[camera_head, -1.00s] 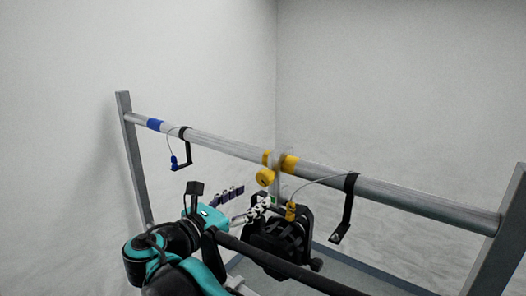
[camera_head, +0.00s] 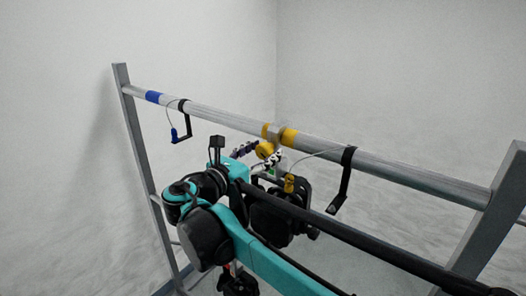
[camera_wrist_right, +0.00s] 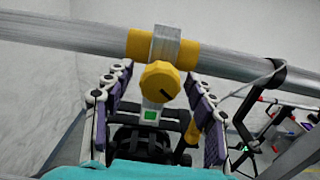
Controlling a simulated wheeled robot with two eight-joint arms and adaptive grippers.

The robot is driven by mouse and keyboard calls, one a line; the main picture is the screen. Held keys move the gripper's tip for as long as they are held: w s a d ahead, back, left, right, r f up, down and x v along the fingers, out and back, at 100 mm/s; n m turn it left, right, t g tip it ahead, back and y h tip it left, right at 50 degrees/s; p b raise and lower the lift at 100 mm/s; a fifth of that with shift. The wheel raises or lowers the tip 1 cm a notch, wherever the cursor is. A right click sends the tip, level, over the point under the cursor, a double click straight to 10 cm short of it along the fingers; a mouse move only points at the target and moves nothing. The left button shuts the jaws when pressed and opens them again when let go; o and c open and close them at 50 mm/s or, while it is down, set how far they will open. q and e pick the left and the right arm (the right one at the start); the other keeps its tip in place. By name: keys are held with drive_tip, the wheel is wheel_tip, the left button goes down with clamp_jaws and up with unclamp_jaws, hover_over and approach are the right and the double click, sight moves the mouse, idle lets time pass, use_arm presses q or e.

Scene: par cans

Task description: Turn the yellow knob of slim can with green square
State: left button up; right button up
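The slim can (camera_head: 270,222) is a black fixture hanging under the metal bar. Its yellow knob (camera_head: 265,150) is on the clamp; in the right wrist view the knob (camera_wrist_right: 158,82) is round, with a dark slot. The green square (camera_wrist_right: 151,115) is on the pale bracket just below the knob. My right gripper (camera_wrist_right: 156,78) is open, with one purple-padded finger on each side of the knob and visible gaps between. In the head view my right gripper (camera_head: 260,156) reaches up to the knob, and its arm covers part of the can. My left gripper is not in view.
The bar (camera_head: 380,167) runs between two grey posts, with yellow bands (camera_head: 288,137) at the clamp. A yellow connector (camera_head: 289,184) hangs on a cable beside the can. Black hooks (camera_head: 343,182) hang right and left; a blue connector (camera_head: 174,135) is at left.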

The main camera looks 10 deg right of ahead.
drive_tip(key=c, duration=1.1)
